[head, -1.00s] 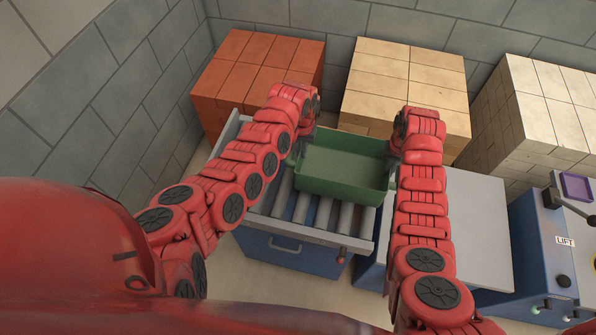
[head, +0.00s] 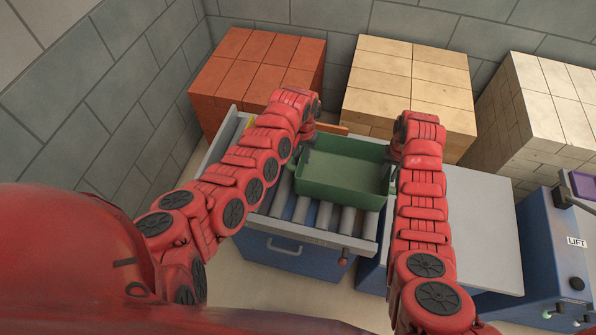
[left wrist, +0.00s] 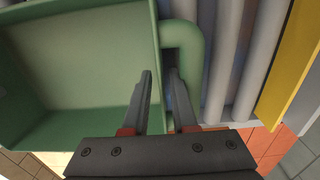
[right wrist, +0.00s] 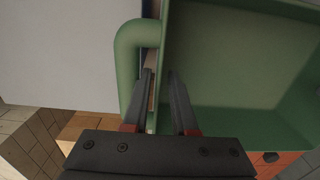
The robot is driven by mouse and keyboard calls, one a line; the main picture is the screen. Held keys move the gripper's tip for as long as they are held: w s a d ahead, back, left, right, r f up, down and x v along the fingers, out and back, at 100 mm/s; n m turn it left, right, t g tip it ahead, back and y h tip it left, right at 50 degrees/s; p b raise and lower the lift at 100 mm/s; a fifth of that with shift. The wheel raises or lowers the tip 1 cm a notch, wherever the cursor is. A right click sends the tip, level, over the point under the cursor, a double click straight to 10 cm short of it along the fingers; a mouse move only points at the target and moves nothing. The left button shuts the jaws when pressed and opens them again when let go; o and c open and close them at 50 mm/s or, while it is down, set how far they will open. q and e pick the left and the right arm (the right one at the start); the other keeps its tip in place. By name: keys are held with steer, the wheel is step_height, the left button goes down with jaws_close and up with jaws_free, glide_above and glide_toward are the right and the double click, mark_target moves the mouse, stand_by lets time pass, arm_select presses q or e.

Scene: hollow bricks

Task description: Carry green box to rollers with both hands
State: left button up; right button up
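The green box (head: 338,178) is an open tray with a bent handle on each short side, and it appears to rest level on the grey rollers (head: 270,200). My left gripper (left wrist: 160,75) straddles the box's left wall, one finger inside the box and one in the loop of the left handle (left wrist: 195,50). My right gripper (right wrist: 160,74) straddles the right wall likewise, with one finger inside the right handle's loop (right wrist: 126,65). Narrow gaps show between fingers and walls, so both look open. The box is empty.
A grey-topped table (head: 480,230) adjoins the rollers on the right. Red bricks (head: 255,70), tan bricks (head: 410,85) and pale bricks (head: 545,110) are stacked behind. A blue lift cabinet (head: 550,250) stands at far right.

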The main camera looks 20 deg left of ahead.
arm_select(q)
steer(key=shift+a, duration=0.25)
steer(key=shift+c, duration=0.2)
arm_select(e)
steer(key=shift+d, duration=0.2)
